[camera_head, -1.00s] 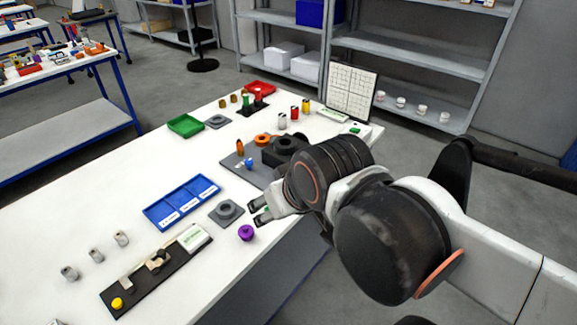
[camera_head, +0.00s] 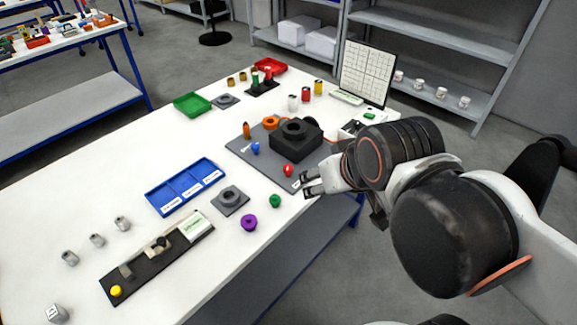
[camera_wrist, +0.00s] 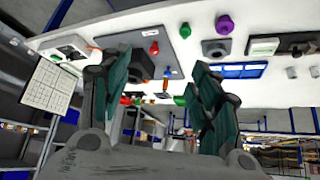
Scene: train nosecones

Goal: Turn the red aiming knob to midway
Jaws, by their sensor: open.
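The red knob (camera_head: 288,170) stands near the front edge of a grey plate (camera_head: 238,149) on the white table. It also shows in the wrist view (camera_wrist: 154,48), above the gap between my fingers. A blue knob (camera_head: 256,148) and an orange upright piece (camera_head: 246,130) stand on the same plate, with a black block with a round top (camera_head: 296,138) behind the red knob. My gripper (camera_head: 308,184) is open and empty, a little right of the red knob and apart from it. Both fingers show spread in the wrist view (camera_wrist: 160,85).
A green knob (camera_head: 275,201) and a purple knob (camera_head: 249,223) stand on the table in front of the plate. A blue tray (camera_head: 183,184) and a grey socket block (camera_head: 230,199) lie to the left. A white board (camera_head: 362,75) stands at the back right.

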